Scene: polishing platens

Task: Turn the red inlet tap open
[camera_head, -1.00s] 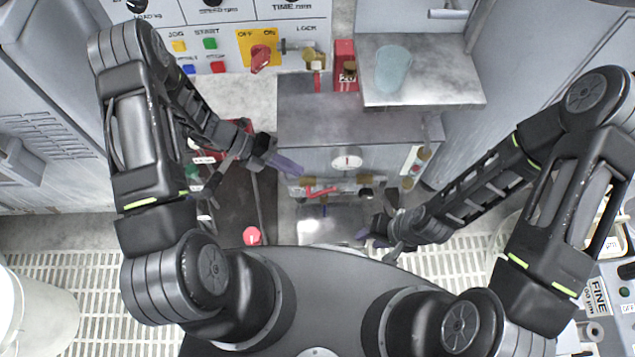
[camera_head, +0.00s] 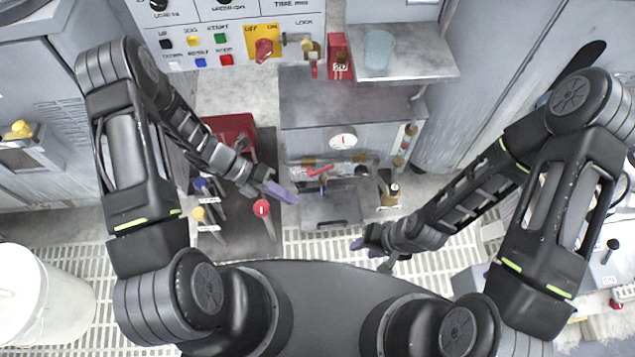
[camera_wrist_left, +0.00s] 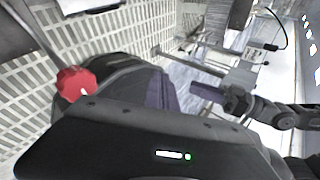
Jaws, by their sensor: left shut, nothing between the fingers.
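A small red lever tap (camera_head: 318,170) sits on the brass pipe run in front of the grey cabinet, below a round white gauge (camera_head: 342,141). My left gripper (camera_head: 286,192) is shut and empty, its purple fingertips a little below and left of the red lever, apart from it. Its purple fingers also show in the left wrist view (camera_wrist_left: 160,92). My right gripper (camera_head: 362,243) hangs low, below and right of the pipe run, away from the tap; its jaw opening is unclear.
A lever with a red knob (camera_head: 262,207) stands just left of my left gripper; it looks close in the left wrist view (camera_wrist_left: 76,80). A red rotary switch (camera_head: 264,48) is on the panel behind. A shelf (camera_head: 420,65) holds a bluish cup (camera_head: 379,50). A white bucket (camera_head: 40,300) stands at left.

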